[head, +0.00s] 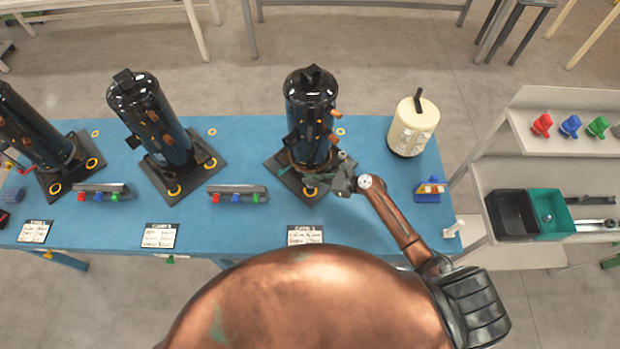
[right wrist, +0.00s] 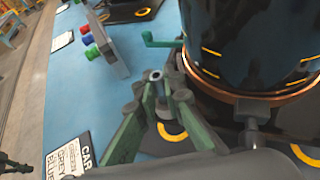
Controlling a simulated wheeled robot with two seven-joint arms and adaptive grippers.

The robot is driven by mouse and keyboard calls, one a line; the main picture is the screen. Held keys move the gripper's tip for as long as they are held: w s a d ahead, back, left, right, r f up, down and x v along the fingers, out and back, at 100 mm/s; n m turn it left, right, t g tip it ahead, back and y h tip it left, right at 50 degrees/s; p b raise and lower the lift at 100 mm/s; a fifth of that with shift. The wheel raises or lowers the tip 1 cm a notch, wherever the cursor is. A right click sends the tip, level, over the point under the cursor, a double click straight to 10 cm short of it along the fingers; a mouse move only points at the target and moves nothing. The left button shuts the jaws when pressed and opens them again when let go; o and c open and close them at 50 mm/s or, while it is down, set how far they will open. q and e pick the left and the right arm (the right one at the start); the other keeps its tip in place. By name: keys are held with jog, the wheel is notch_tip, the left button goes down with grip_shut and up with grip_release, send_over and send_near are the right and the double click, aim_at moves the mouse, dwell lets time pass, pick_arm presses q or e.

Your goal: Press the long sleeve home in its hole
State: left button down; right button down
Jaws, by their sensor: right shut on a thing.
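My right gripper (head: 345,180) is at the front right foot of the third black compressor (head: 310,110). In the right wrist view the gripper (right wrist: 166,92) is shut on a small grey tube, likely the long sleeve (right wrist: 153,76), with its open end up. The compressor (right wrist: 250,50) stands close behind the fingertips. A yellow ring (right wrist: 172,131) on the dark base plate shows below, between the green fingers. I cannot tell whether the sleeve is in a hole; its lower end is hidden. My left gripper is out of view.
A green bent pipe (right wrist: 160,40) sticks out beside the compressor. A rack (head: 237,193) with red, green and blue pieces and a white card (head: 305,234) lie nearby on the blue table (head: 375,225). A cream tank (head: 412,128) stands to the right.

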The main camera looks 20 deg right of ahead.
jog(key=shift+f, duration=0.65)
dwell(0.3)
jog(key=c, duration=2)
grip_release()
jog(key=shift+s+f, duration=0.1)
jog(key=shift+o, duration=0.2)
jog(key=v, duration=1.2)
jog(key=shift+c, duration=0.6)
